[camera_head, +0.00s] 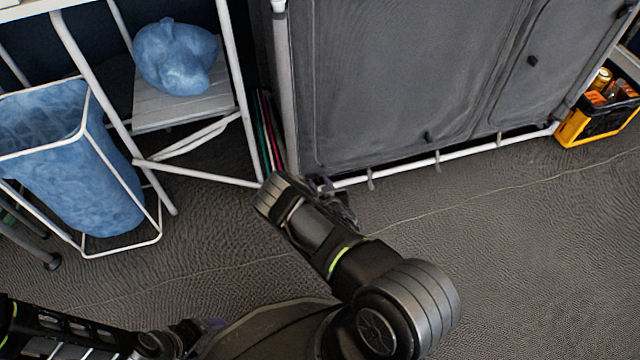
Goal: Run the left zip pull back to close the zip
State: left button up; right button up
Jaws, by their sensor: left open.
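The grey fabric wardrobe front (385,70) has curved zip seams. A small dark zip pull (429,137) hangs low near its bottom edge, the left one of two; the other dark zip pull (532,61) is higher to the right. How far the zip is open is unclear. My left gripper (208,326) is at the bottom left, far from the wardrobe, open and partly hidden. My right gripper (325,185) is near the wardrobe's lower left corner, apart from both pulls; its fingers are mostly hidden by my wrist.
A white tube frame (445,158) runs along the wardrobe's bottom. At left stand a blue laundry bag (75,150) in a white frame and a shelf (185,105) with a blue bundle (175,57). A yellow-black crate (592,125) stands at right. The grey floor (520,240) is clear.

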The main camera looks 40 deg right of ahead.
jog(key=p+v, duration=0.3)
jog(key=v, duration=0.5)
jog(key=shift+p, duration=0.3)
jog(key=shift+f, duration=0.15)
jog(key=b, duration=0.5)
jog(key=shift+s+r, duration=0.25)
jog(key=shift+r, duration=0.05)
